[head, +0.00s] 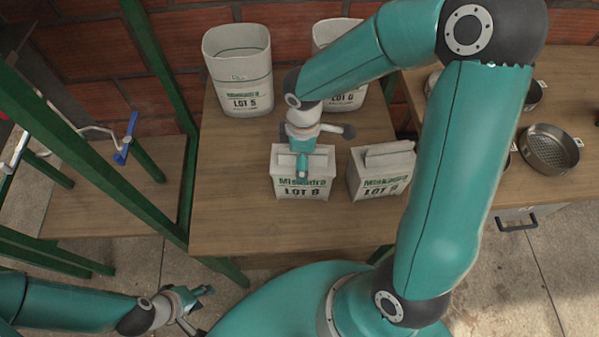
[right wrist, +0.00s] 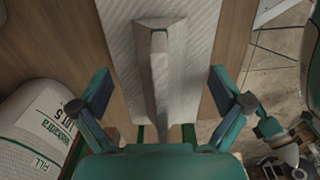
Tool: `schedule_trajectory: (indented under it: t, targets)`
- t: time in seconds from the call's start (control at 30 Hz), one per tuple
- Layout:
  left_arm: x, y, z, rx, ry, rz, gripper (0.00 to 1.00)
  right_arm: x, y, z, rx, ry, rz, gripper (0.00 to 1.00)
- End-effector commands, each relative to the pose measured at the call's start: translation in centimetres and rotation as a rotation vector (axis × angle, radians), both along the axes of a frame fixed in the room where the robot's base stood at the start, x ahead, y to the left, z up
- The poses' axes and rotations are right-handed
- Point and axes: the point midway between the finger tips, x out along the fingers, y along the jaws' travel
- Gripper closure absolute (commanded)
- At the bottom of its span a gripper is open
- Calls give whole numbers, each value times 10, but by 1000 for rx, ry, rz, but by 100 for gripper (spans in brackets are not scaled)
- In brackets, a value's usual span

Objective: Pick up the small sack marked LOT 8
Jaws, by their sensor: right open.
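The small white sack marked LOT 8 (head: 303,188) stands upright on the wooden table, with green and black print on its front. My right gripper (head: 303,162) is above its top and hides part of it. In the right wrist view the sack's raised top fold (right wrist: 159,75) lies between the two spread fingers of my right gripper (right wrist: 160,95), with gaps on both sides. It is open and not gripping the sack. My left gripper (head: 200,307) is at the lower left, away from the sacks, with its fingers apart and empty.
A similar small sack (head: 382,182) stands close to the right. Behind stand a tall LOT 5 container (head: 240,75) and a LOT 6 one (head: 347,102), partly hidden. Green posts (head: 165,70) bound the table's left. Metal sieves (head: 548,150) sit on the right counter. The table front (head: 270,235) is clear.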

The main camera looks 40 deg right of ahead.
Motion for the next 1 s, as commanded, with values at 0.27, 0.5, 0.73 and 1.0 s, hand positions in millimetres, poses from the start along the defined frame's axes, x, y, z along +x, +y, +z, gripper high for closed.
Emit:
schedule_trajectory:
  t: [0.27,0.5,0.73,1.0]
  targets:
    - [0,0,0,0,0,0,60,0,0,0,0,0,0,37]
    - [0,0,0,0,0,0,60,0,0,1,-1,-1,0,77]
    - [0,0,0,0,0,0,60,1,0,2,0,-4,0,82]
    - [0,0,1,0,0,0,60,1,0,11,-1,-5,0,82]
